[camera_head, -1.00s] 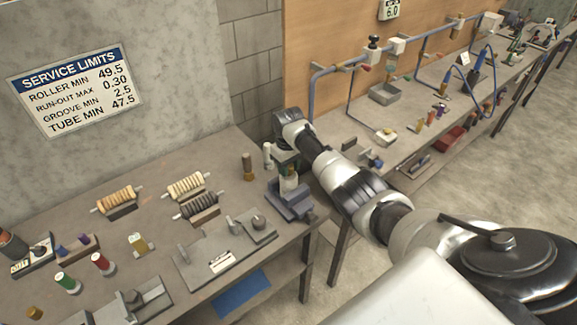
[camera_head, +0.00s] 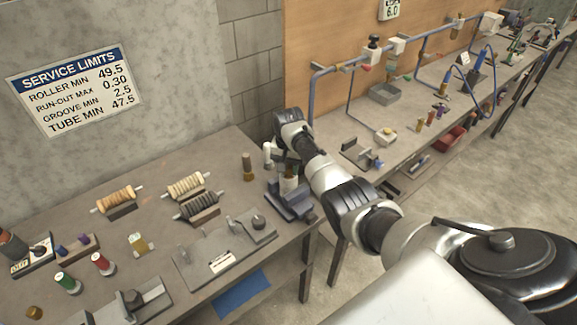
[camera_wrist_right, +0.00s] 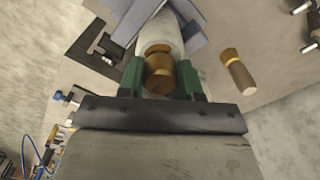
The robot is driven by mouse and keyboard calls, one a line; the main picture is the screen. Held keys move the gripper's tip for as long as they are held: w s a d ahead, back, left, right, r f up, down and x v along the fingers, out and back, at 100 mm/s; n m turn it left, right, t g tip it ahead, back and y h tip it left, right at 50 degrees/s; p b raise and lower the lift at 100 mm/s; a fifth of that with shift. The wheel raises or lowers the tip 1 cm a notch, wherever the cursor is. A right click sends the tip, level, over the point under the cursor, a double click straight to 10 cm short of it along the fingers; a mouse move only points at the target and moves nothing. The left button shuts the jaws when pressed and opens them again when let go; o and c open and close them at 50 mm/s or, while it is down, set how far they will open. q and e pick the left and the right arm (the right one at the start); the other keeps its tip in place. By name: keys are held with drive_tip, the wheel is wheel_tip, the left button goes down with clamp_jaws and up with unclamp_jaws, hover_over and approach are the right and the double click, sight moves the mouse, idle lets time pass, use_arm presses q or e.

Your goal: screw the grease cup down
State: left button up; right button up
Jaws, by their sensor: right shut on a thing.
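The brass grease cup (camera_wrist_right: 159,80) shows in the right wrist view between the green fingers of my right gripper (camera_wrist_right: 160,76), which is shut on it. The cup sits at the end of a pale cylindrical body (camera_wrist_right: 163,32); whether its thread is fully seated is hidden. The body stands in a grey-blue vise (camera_head: 290,207) at the bench's right end in the head view. There my right gripper (camera_head: 287,168) is over the vise, its fingers and the cup mostly hidden. My left gripper is not in view.
Several rollers on stands (camera_head: 198,206) and a metal fixture plate (camera_head: 222,250) lie to the left. A second bench with pipework is at the right.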

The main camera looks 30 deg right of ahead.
drive_tip(key=m, duration=1.3)
drive_tip(key=shift+m, duration=0.4)
drive_tip(key=m, duration=1.1)
drive_tip(key=shift+m, duration=0.4)
drive_tip(key=shift+m+b, duration=0.5)
drive_tip(key=shift+m, duration=0.4)
drive_tip(key=shift+f+m+b, duration=0.1)
drive_tip(key=shift+m+b, duration=0.3)
drive_tip(key=shift+m, duration=0.1)
drive_tip(key=m+b, duration=0.4)
drive_tip(key=b, duration=0.6)
drive_tip(key=shift+f, duration=0.15)
drive_tip(key=shift+r+m+b, duration=0.25)
drive_tip(key=shift+m+b, duration=0.15)
drive_tip(key=shift+b, duration=0.6)
drive_tip(key=o, duration=0.9)
